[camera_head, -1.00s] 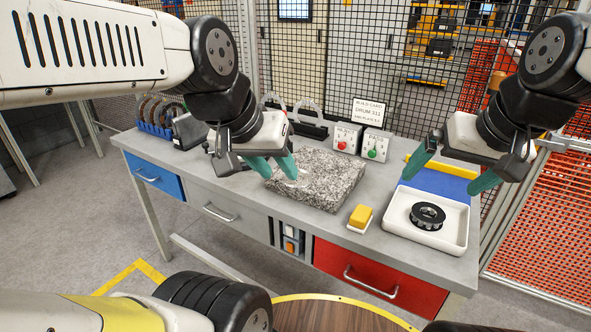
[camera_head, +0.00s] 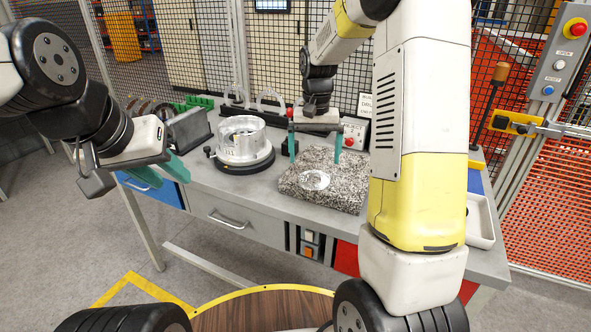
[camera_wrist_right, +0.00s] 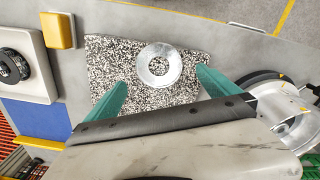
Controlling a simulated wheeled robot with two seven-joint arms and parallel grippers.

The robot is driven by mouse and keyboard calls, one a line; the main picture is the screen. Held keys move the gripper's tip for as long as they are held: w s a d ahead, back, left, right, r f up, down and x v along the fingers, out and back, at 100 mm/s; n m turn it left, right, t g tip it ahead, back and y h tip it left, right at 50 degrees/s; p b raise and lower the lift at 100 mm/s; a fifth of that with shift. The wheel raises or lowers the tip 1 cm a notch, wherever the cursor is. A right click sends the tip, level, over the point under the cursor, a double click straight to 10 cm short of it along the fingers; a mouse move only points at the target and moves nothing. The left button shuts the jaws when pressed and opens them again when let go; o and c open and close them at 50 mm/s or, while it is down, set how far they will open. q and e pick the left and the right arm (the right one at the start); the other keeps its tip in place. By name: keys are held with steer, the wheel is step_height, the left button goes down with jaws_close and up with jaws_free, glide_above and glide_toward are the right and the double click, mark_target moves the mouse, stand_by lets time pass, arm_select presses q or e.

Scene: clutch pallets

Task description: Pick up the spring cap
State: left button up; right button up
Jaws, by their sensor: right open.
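The spring cap, which I take to be the flat silvery ring (camera_head: 323,176), lies on the speckled granite block (camera_head: 345,195). In the right wrist view the cap (camera_wrist_right: 175,72) shows whole, with a round central hole. My right gripper (camera_head: 314,161) is open, pointing down above the block's back part, its teal fingers wide apart. My left gripper (camera_head: 174,183) is open and empty at the left, over the bench's front edge.
A silvery drum (camera_head: 241,135) on a black round base stands left of the block. A yellow block (camera_wrist_right: 57,30) and a white tray (camera_wrist_right: 40,82) with a dark ring part (camera_wrist_right: 14,66) lie on the other side. My right arm hides much of the bench's right.

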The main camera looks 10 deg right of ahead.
mark_target(314, 181)
steer(key=shift+d+f, duration=0.1)
steer(key=shift+f, duration=3.05)
steer(key=c, duration=1.3)
